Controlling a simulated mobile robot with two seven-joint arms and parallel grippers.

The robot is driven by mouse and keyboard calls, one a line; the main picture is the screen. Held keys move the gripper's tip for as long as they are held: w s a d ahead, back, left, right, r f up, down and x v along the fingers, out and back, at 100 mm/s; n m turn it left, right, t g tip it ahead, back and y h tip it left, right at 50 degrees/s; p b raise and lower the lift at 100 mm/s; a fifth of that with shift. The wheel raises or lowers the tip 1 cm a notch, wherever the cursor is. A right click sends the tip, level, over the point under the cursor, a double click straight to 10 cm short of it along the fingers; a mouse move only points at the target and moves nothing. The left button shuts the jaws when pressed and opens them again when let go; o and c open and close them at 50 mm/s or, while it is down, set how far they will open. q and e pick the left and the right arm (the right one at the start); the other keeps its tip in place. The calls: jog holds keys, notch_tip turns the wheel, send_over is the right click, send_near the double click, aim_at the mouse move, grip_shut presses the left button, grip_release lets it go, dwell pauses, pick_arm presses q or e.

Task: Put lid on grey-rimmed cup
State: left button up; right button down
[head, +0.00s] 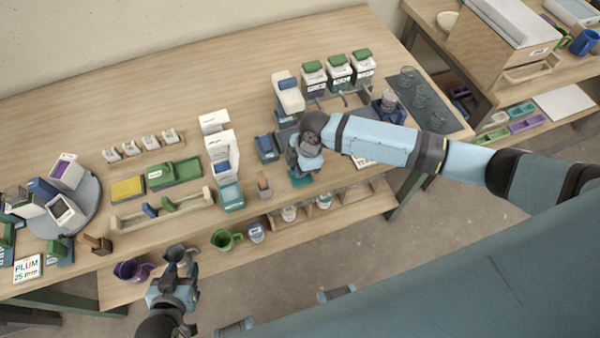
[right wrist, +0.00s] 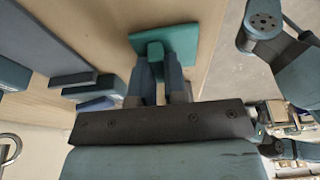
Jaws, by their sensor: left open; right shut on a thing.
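My right gripper (head: 301,168) is shut on the knob of a square teal lid (right wrist: 180,45). In the head view the lid (head: 300,180) shows just below the gripper, by the table's front edge. In the right wrist view the fingers (right wrist: 160,80) close on the knob, and the plate lies beyond them. Whether the lid touches anything below is unclear. My left gripper (head: 181,270) is open at the lower shelf, close to a dark grey jug (head: 177,253); contact cannot be told. I cannot make out which cup has a grey rim.
A blue container (head: 267,148) and a teal-fronted white dispenser (head: 231,195) stand left of my right gripper. A green jug (head: 225,240), a purple jug (head: 133,270) and small jars (head: 289,213) are on the lower shelf. Green-lidded containers (head: 339,72) stand behind.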

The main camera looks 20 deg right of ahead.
jog(key=shift+a+p+v, duration=0.2)
jog(key=shift+p+v, duration=0.6)
jog(key=shift+p, duration=0.05)
jog(key=shift+a+p+v, duration=0.2)
jog(key=shift+p+v, duration=0.6)
jog(key=shift+v, duration=0.05)
jog(key=shift+a+p+v, duration=0.2)
jog(key=shift+p+v, duration=0.6)
jog(key=shift+p, duration=0.05)
jog(key=shift+r, duration=0.1)
